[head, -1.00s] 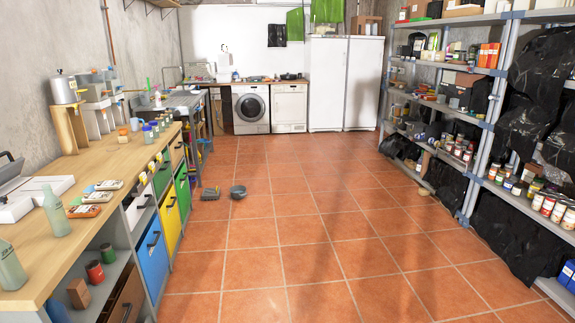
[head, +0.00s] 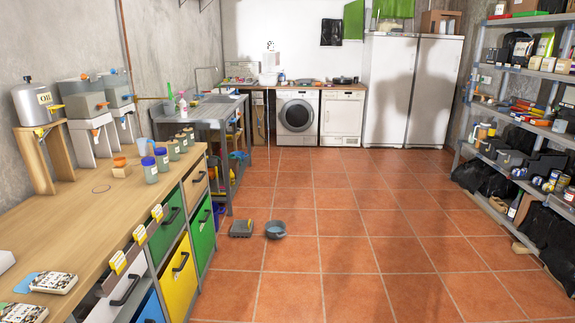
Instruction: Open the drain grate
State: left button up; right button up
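A small dark grey, roughly square object (head: 241,229) lies on the tiled floor, a little out from the workbench drawers. It may be the drain grate, but it is too small to tell. A round grey bowl-like object (head: 276,230) is on the floor just to its right. Neither of my grippers is in view.
A wooden workbench (head: 65,222) with coloured drawers runs along the left, with a metal sink table (head: 205,108) beyond it. A washing machine (head: 298,115) and white fridges (head: 410,90) stand at the back. Loaded shelves (head: 530,125) line the right. The middle floor (head: 360,215) is clear.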

aim_at(236, 224)
jog(key=i, duration=2.45)
jog(key=i+l+u, duration=0.15)
jog(key=i+u, duration=0.35)
jog(key=i, duration=0.15)
jog(key=i+l+u, duration=0.45)
jog(key=i, duration=0.15)
jog(key=i+l+u, duration=0.5)
